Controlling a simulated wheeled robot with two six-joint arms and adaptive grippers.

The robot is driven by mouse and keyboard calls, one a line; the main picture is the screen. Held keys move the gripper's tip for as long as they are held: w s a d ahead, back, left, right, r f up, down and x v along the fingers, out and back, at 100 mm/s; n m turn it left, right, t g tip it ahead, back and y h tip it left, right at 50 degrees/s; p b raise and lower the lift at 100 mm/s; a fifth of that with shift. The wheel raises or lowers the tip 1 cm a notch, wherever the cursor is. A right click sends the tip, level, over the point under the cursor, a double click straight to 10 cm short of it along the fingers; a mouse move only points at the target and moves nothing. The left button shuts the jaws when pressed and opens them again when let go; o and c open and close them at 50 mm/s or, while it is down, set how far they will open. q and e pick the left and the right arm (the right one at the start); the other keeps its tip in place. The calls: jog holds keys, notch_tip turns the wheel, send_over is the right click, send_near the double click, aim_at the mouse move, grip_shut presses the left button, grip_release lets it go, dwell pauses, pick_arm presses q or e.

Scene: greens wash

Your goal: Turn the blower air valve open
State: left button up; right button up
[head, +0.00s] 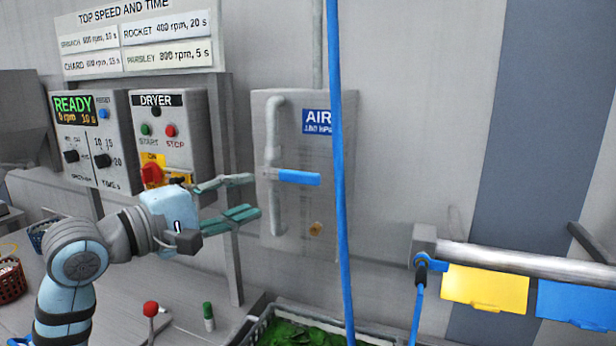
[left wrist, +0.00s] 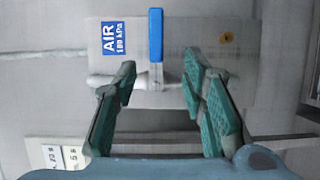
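The air valve's blue lever (head: 299,177) sticks out horizontally to the right from a grey vertical pipe (head: 274,150). The pipe is on a grey panel (head: 290,105) with a blue AIR label (head: 317,121). My left gripper (head: 250,196) is open and empty, just left of the pipe and about level with the lever or slightly lower. In the left wrist view the lever (left wrist: 156,35) shows ahead, beyond the gap between the open fingers (left wrist: 158,80), with no visible contact. My right gripper is not in view.
A blue hose (head: 338,200) hangs in front of the panel's right edge. The DRYER box (head: 170,105) and READY control box (head: 75,110) are at left. A crate of greens (head: 262,328) sits below. A rail with yellow (head: 485,288) and blue tags is at right.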

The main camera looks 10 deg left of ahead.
aim_at(299, 179)
pick_arm(q)
jog(key=w+d, duration=0.2)
jog(key=w+d+r+p, duration=0.1)
jog(key=w+d, duration=0.1)
jog(key=d, duration=0.1)
jog(key=shift+w+d+r, duration=0.1)
jog(key=shift+w+d, duration=0.2)
jog(key=shift+w, duration=0.1)
jog(key=x, duration=0.6)
jog(key=shift+w+a+f+p, duration=0.25)
jog(key=shift+a+f+p, duration=0.1)
jog(key=shift+a+f, duration=0.05)
jog(key=shift+s+r, duration=0.1)
jog(key=shift+s, duration=0.15)
jog(key=shift+w, duration=0.1)
grip_shut()
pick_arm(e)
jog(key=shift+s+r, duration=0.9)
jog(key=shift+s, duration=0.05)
